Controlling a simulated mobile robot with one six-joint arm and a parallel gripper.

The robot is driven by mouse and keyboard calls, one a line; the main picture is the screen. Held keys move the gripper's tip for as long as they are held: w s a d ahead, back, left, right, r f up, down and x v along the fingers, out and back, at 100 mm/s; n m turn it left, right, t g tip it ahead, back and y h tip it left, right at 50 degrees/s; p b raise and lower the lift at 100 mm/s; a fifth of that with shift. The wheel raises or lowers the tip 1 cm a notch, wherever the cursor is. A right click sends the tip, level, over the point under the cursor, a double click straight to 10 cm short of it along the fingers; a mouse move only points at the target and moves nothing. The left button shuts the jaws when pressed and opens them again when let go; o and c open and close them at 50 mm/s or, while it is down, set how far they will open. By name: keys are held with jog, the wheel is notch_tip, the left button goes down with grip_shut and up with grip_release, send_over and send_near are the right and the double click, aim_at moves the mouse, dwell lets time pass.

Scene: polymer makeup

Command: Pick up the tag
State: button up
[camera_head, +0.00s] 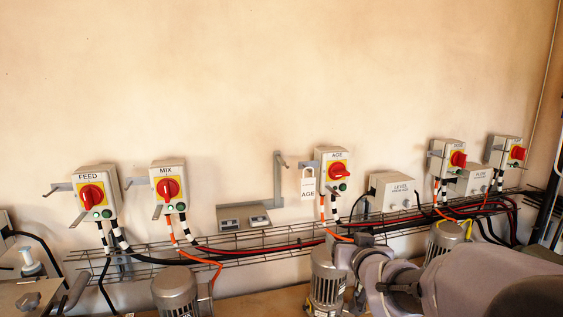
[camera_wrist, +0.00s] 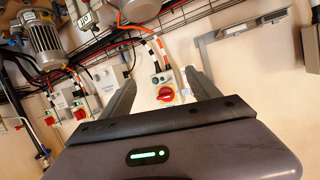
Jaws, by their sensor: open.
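My gripper (camera_wrist: 154,73) is open and empty. In the wrist view, its two fingers reach toward the wall, with a switch box with a red knob (camera_wrist: 166,96) seen between them. I cannot make out the tag there; the right finger may hide it. In the head view my arm is at the lower right, below and to the right of the tag, and apart from it.
Other switch boxes, FEED (camera_head: 95,193) and MIX (camera_head: 169,186), are at left; more are at right. A wire cable tray (camera_head: 150,255) with cables runs below them. A motor (camera_head: 326,280) stands under the AGE box. A grey shelf (camera_head: 228,217) is left of the tag; wall above is clear.

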jog(key=w+a+r+n+t+y+p, duration=0.1)
jog(key=w+r+n+t+y+p, duration=0.35)
jog(key=w, duration=0.45)
jog(key=g+p, duration=0.1)
jog(key=p, duration=0.2)
send_near(308, 182)
jog(key=shift+m, duration=0.35)
jog(key=w, duration=0.2)
jog(key=w+f, duration=0.1)
jog(key=w, duration=0.1)
jog(key=shift+w+a, duration=0.15)
jog(key=shift+w, duration=0.1)
jog(key=p+x, duration=0.1)
jog(key=x, duration=0.5)
jog(key=shift+a+f+p, duration=0.1)
jog(key=shift+a+p, duration=0.15)
jog(key=shift+p, duration=0.15)
jog(key=shift+s, duration=0.15)
jog(key=shift+c, duration=0.9)
jog(key=c, duration=1.2)
jog(key=shift+r, duration=0.6)
jog(key=b+v, duration=0.1)
jog(key=v, duration=0.5)
jog(key=b+v, duration=0.1)
jog(key=v, duration=0.5)
jog(key=b+v, duration=0.1)
jog(key=v, duration=0.5)
jog(key=shift+r, duration=0.4)
